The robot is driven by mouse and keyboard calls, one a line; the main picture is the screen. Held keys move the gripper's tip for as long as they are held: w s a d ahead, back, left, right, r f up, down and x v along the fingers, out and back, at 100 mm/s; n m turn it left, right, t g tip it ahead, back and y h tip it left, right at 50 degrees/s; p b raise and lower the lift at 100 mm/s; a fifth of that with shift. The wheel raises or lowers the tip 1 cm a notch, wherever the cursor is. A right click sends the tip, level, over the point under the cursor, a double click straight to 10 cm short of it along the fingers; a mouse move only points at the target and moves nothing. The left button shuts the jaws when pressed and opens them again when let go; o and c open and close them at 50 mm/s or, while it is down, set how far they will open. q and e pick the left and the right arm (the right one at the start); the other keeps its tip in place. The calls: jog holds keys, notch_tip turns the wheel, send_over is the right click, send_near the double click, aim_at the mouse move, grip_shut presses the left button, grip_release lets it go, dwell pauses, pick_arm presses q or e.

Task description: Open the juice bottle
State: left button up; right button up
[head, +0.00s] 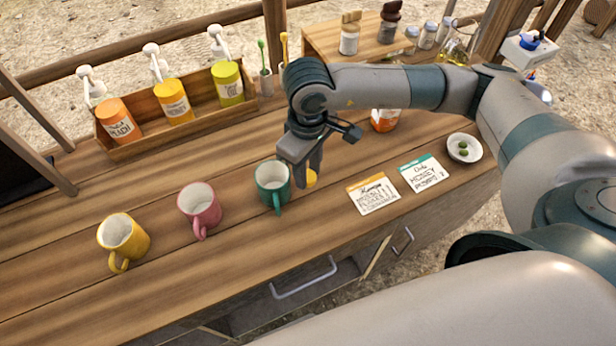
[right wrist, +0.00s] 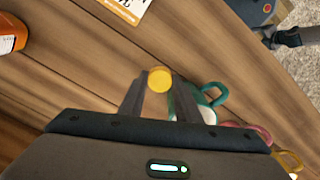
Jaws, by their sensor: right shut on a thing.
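My right gripper (head: 304,174) is shut on a small round yellow cap-like piece (head: 311,178), held just right of the teal mug (head: 272,187). In the right wrist view the piece (right wrist: 159,80) shows as a yellow disc between the fingertips (right wrist: 158,95). I cannot tell whether it touches the counter. An orange bottle (head: 384,121) with a white label, seemingly the juice bottle, stands behind my right forearm, which hides its top. It also shows at the left edge of the right wrist view (right wrist: 8,42), apart from the gripper. My left gripper is not seen.
A pink mug (head: 200,207) and a yellow mug (head: 124,240) stand left of the teal one. Two cards (head: 373,194) and a small bowl (head: 464,148) lie right. A wooden rack (head: 150,140) holds pump bottles behind. The front counter strip is clear.

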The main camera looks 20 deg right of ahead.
aim_at(308, 176)
notch_tip(308, 176, down, 3)
jog(key=shift+r+p, duration=0.1)
jog(key=shift+p, duration=0.65)
jog(key=shift+f, duration=0.4)
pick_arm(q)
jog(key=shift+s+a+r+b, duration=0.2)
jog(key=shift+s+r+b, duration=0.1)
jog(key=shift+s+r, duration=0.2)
pick_arm(e)
jog(key=shift+f, duration=0.15)
jog(key=o, duration=0.9)
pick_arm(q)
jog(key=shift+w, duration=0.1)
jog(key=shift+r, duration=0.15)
